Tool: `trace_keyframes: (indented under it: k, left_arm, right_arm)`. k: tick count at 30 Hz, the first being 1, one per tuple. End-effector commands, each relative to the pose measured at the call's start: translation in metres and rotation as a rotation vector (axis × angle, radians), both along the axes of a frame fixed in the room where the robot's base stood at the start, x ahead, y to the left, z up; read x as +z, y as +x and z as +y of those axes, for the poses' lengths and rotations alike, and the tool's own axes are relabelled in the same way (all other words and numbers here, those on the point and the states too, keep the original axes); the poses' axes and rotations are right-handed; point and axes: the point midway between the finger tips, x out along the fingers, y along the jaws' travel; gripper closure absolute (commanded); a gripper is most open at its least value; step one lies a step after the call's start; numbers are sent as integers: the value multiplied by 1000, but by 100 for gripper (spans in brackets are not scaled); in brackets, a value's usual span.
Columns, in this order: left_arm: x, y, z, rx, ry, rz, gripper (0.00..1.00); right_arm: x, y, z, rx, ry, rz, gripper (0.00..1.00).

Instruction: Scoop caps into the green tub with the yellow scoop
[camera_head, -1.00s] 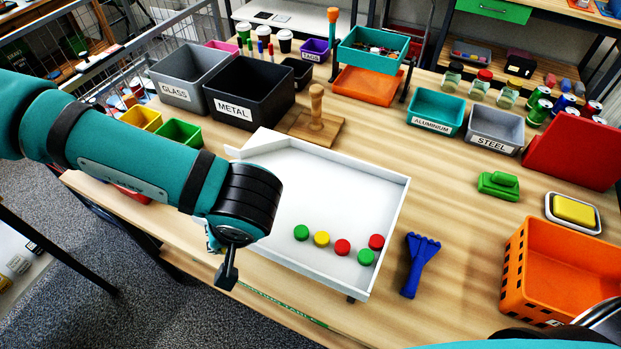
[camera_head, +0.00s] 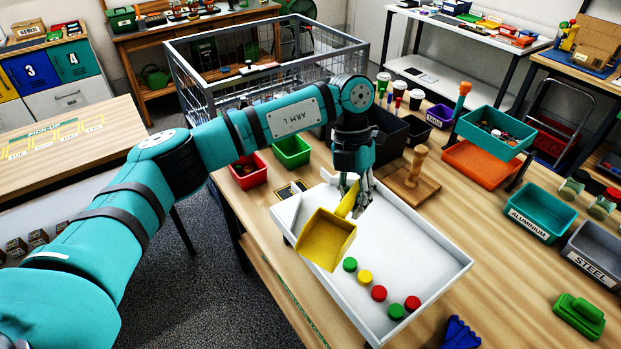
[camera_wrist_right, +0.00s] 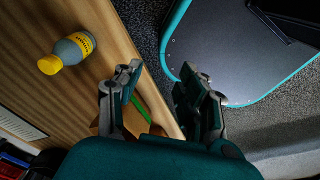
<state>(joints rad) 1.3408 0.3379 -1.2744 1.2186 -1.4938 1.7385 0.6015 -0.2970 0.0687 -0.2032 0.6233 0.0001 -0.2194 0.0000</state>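My left gripper (camera_head: 357,196) is shut on the handle of the yellow scoop (camera_head: 327,241) in the head view. The scoop's pan tilts toward the camera over the near left wall of the white tray (camera_head: 440,272); I see no caps in it. Several caps lie in the tray's near end: a green cap (camera_head: 349,264), a yellow cap (camera_head: 364,276), a red cap (camera_head: 379,293), and another green and red touching or almost touching. The green tub (camera_head: 291,151) stands left of the gripper, behind the tray. My right gripper (camera_wrist_right: 160,88) is open and empty in its wrist view.
A red tub (camera_head: 250,171) stands beside the green tub. Dark bins and a wooden stand (camera_head: 412,183) are behind the tray. A blue tool (camera_head: 460,333) lies right of it. A bottle with a yellow cap (camera_wrist_right: 66,52) shows in the right wrist view.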

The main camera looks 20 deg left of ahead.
Motion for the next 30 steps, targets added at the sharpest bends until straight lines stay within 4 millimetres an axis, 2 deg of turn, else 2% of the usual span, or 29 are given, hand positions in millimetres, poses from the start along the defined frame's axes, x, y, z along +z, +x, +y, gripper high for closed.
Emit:
trace_keyframes:
  k: [1,6,9,12,17,30]
  left_arm:
    - [-2,9,15,170,-4,-2,100]
    - [-12,36,62,716,4,-29,100]
    - [-18,46,86,959,11,-42,100]
    - [-23,51,102,1117,17,-49,100]
    - [-27,55,111,1220,20,-53,100]
    - [-51,54,111,1222,22,-52,100]
  right_arm:
    - [4,-1,-2,1,-3,2,60]
    - [9,-4,-9,2,-12,8,60]
    - [11,-4,-12,2,-15,8,60]
    - [12,-4,-13,1,-16,8,60]
    - [12,-4,-13,1,-16,8,60]
    - [-6,-4,-12,0,-15,7,60]
